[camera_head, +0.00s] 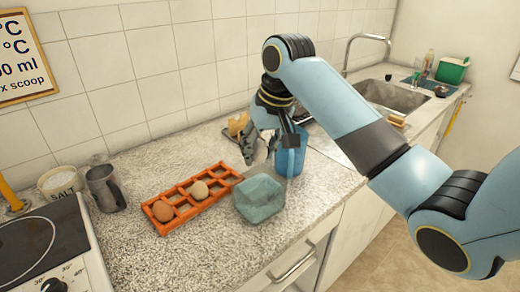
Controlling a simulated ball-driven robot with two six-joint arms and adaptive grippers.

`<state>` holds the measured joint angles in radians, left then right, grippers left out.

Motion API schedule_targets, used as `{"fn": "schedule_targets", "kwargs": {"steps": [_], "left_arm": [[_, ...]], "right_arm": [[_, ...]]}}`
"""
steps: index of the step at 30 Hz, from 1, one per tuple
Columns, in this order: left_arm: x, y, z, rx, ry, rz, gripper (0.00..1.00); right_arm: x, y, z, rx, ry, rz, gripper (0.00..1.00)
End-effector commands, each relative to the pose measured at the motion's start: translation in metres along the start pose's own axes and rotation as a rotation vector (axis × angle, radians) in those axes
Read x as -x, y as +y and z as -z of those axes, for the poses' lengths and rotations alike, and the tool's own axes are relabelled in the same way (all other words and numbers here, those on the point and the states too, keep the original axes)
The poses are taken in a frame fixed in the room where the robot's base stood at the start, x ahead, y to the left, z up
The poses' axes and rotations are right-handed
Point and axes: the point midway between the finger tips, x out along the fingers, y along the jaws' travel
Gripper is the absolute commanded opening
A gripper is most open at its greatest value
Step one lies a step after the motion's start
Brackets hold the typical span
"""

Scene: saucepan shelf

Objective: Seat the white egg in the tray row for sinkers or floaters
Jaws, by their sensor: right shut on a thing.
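My right gripper (268,149) comes down from the upper right over the counter, beside the blue jug (291,162). One finger overlaps the jug in the picture. It is shut on a small pale thing, which looks like the white egg, though the fingers mostly hide it. The orange tray (183,222) lies on the counter, divided into two rows of compartments. Other compartments look empty. My left gripper is not in view.
A teal lumpy block (260,198) stands between tray and jug. A salt pot (62,181) and a grey metal mug (105,188) stand left, near the stove (88,262). A sink (390,96) is at back right. Counter in front of the tray is clear.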

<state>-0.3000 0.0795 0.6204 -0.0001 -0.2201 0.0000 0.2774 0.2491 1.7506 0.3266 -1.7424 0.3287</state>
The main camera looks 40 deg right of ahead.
Motion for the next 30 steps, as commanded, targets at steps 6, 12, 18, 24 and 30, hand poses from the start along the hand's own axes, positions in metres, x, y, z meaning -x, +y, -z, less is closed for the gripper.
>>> {"fn": "schedule_targets", "kwargs": {"steps": [6, 12, 18, 24, 30], "left_arm": [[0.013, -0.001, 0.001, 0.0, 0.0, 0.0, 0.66], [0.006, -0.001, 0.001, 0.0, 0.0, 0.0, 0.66], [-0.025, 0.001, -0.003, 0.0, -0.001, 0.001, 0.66], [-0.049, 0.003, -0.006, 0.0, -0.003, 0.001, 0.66], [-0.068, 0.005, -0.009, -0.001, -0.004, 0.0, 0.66]], "right_arm": [[0.002, -0.014, 0.03, -0.001, 0.002, 0.003, 0.26], [-0.019, -0.029, 0.066, -0.001, 0.001, 0.003, 0.26], [-0.058, -0.038, 0.091, 0.0, 0.0, 0.002, 0.26], [-0.092, -0.044, 0.109, 0.001, -0.001, 0.001, 0.26], [-0.116, -0.048, 0.119, 0.001, 0.0, 0.001, 0.26]]}}
